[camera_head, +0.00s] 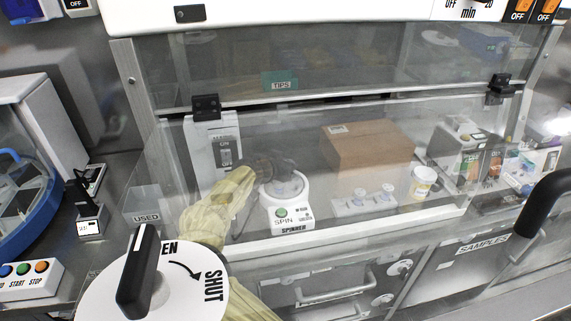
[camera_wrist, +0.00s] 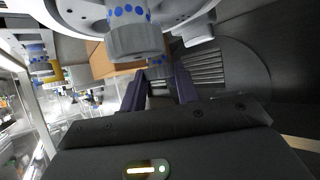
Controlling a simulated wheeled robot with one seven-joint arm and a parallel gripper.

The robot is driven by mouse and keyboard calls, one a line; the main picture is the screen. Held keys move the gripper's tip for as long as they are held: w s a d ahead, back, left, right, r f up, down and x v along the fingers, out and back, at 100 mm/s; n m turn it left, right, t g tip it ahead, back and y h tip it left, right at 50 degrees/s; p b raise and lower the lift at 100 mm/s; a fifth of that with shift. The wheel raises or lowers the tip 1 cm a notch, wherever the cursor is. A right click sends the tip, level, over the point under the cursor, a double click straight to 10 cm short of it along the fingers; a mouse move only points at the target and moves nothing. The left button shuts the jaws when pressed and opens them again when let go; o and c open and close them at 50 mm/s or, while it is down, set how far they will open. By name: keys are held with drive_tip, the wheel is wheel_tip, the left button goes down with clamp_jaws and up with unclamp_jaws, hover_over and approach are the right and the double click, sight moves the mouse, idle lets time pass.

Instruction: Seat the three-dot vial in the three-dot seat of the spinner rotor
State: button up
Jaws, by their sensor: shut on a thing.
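The spinner (camera_head: 287,212), a white device with a green button, stands behind the glass sash. Its rotor (camera_head: 284,184) is blurred by the glass and partly covered by my gripper. My gripper (camera_wrist: 160,84) is shut on a small grey vial (camera_wrist: 158,72) with blue marks between its fingertips; its dot count is not readable. In the head view my dark gripper (camera_head: 272,166) is over the spinner's back left side. A larger-looking grey vial (camera_wrist: 134,38) with several blue dots is close to the wrist camera. I cannot make out the three-dot seat.
A cardboard box (camera_head: 367,152) stands right of the spinner. A white rack (camera_head: 362,207) with small vials is in front of it, beside a yellow-banded cup (camera_head: 422,182). The glass sash (camera_head: 330,225) hangs in front. A big OPEN/SHUT knob (camera_head: 150,285) is in the foreground.

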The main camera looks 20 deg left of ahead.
drive_tip(key=shift+f+b, duration=0.75)
drive_tip(key=shift+f, duration=0.25)
drive_tip(key=o, duration=1)
drive_tip(key=shift+o, duration=0.2)
drive_tip(key=shift+r, duration=0.1)
drive_tip(key=shift+s, duration=0.15)
drive_tip(key=v, duration=1.7)
drive_tip(key=shift+b, duration=0.35)
drive_tip(key=shift+s, duration=0.1)
